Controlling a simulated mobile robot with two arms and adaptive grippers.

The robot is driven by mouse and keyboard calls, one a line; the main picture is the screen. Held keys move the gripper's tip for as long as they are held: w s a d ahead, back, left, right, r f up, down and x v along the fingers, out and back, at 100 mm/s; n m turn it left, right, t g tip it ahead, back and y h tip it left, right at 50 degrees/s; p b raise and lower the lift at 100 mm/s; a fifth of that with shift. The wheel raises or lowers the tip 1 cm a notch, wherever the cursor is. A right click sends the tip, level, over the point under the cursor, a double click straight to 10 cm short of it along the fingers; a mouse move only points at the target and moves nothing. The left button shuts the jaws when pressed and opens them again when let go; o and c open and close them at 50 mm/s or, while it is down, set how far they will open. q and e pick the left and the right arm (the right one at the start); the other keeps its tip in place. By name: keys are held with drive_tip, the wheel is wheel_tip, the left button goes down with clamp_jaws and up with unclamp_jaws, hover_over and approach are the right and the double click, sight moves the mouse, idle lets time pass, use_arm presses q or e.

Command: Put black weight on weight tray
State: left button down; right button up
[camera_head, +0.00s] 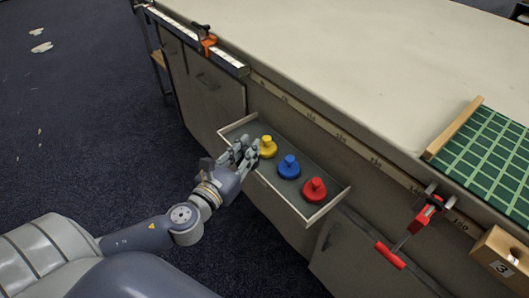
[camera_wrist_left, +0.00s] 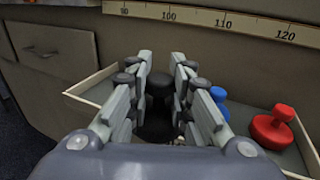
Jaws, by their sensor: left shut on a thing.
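My left gripper (camera_head: 246,152) is at the left end of an open drawer-like tray (camera_head: 328,208) that juts from the table front. In the left wrist view its fingers (camera_wrist_left: 168,84) are closed around a black weight (camera_wrist_left: 159,84), whose round knob shows between them. The weight's lower part is dark and partly hidden by the fingers. I cannot tell whether it touches the tray floor. A yellow weight (camera_head: 268,147), a blue weight (camera_head: 288,166) and a red weight (camera_head: 314,189) stand in a row in the tray. My right gripper is not in view.
A pale table top (camera_head: 350,70) spreads behind, with a ruler strip (camera_wrist_left: 215,20) along its front edge. A red clamp (camera_head: 428,213) hangs at the right, beside a green grid mat (camera_head: 490,150) and a wooden box (camera_head: 500,258). An orange clamp (camera_head: 208,42) sits at the far left.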

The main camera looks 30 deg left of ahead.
use_arm(q)
drive_tip(key=w+a, duration=0.3)
drive_tip(key=w+a+b, duration=0.1)
drive_tip(key=w+a, duration=0.2)
drive_tip(key=w, duration=0.1)
drive_tip(key=w+a+f, duration=0.1)
drive_tip(key=w+a, duration=0.2)
drive_tip(key=shift+w+a+b, duration=0.15)
drive_tip(key=shift+w+b, duration=0.2)
drive_tip(key=shift+w+a+f, duration=0.1)
drive_tip(key=shift+w+a, duration=0.25)
drive_tip(key=shift+w, duration=0.05)
wheel_tip(320, 180, down, 3)
drive_tip(key=shift+f+b, duration=0.2)
drive_tip(key=shift+b, duration=0.75)
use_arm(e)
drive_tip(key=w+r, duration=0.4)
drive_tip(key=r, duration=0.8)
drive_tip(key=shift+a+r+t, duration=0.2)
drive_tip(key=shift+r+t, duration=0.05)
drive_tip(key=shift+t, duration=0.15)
use_arm(q)
drive_tip(key=shift+f, duration=0.15)
drive_tip(key=c, duration=1.7)
unclamp_jaws()
drive_tip(key=shift+o, duration=1.3)
drive_tip(key=shift+s, duration=0.1)
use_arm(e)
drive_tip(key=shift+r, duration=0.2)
